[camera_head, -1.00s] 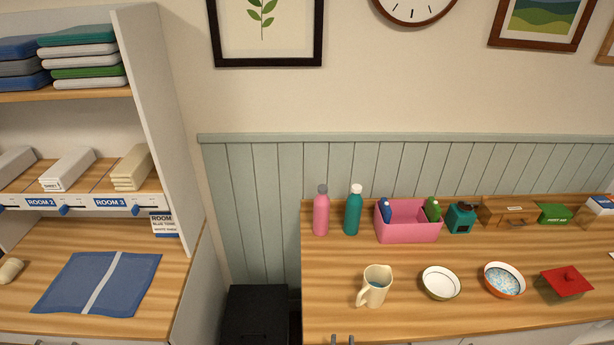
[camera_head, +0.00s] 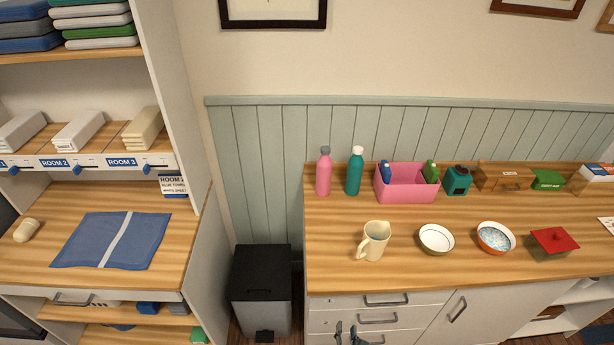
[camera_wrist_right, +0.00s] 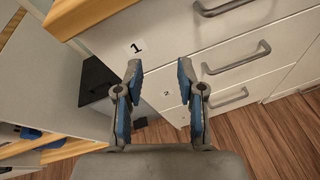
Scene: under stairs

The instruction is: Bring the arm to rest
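My right gripper (camera_wrist_right: 160,75) is open and empty in the right wrist view, its two blue-padded fingers apart. It hangs in front of the white drawers (camera_wrist_right: 220,50) marked 1 and 2, and nothing lies between the fingers. In the head view the tips of my right gripper (camera_head: 346,332) just show at the bottom edge, in front of the drawer fronts and below the counter edge. My left gripper does not show in either view.
The wooden counter (camera_head: 340,272) holds a jug (camera_head: 374,241), bowls, bottles and a pink bin (camera_head: 407,190). A black-lidded bin (camera_head: 259,285) stands between it and the shelf unit, where a blue cloth (camera_head: 85,240) lies flat. Wood floor shows below the drawers.

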